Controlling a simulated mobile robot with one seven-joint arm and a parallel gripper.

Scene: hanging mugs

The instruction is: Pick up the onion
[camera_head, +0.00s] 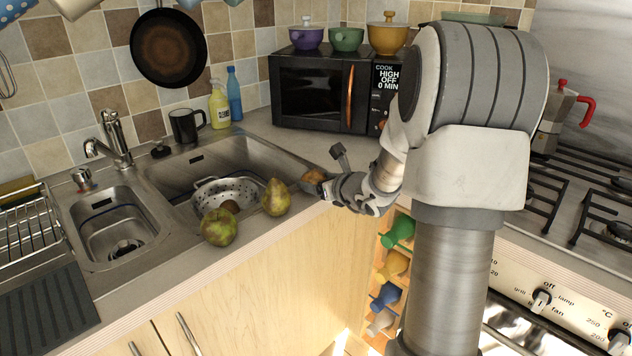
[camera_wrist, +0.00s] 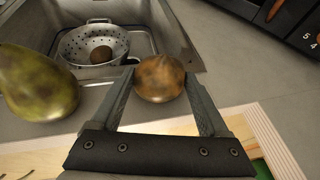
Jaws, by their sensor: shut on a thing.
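The onion (camera_wrist: 160,78) is round and orange-brown. In the wrist view it sits between the two fingers of my gripper (camera_wrist: 158,88), which is shut on it. In the head view the onion (camera_head: 314,175) shows at the tips of my gripper (camera_head: 318,180), by the counter's front corner to the right of the sink. The fingers hide part of it there. I cannot tell whether it touches the counter.
A black microwave (camera_head: 322,92) stands behind.

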